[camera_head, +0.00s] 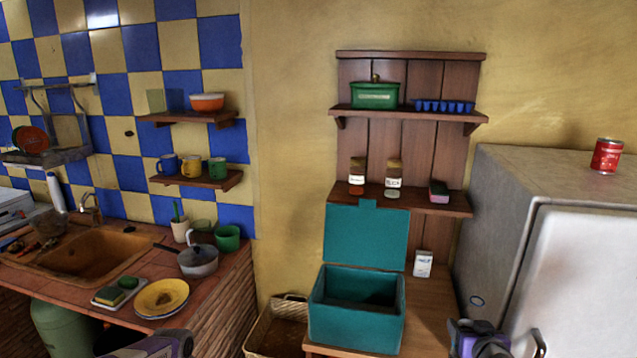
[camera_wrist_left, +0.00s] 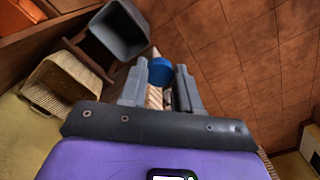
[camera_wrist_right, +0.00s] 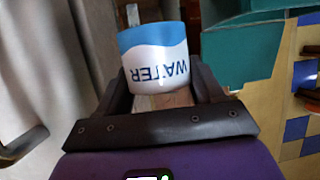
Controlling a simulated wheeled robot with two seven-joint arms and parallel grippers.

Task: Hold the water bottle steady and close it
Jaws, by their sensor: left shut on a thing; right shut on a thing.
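The water bottle (camera_wrist_right: 155,58) is a white and blue cylinder marked WATER. My right gripper (camera_wrist_right: 162,85) is shut on it in the right wrist view. In the head view my right gripper (camera_head: 485,345) is at the bottom edge, right of centre. My left gripper is far left of the bottle, mostly cut off at the head view's bottom edge.
A teal box (camera_head: 357,317) with its lid raised stands on the wooden counter (camera_head: 428,320), left of the right gripper. The fridge (camera_head: 580,270) is close on the right. A woven basket (camera_head: 277,334) is between my grippers. A grey bin (camera_wrist_left: 119,32) shows too.

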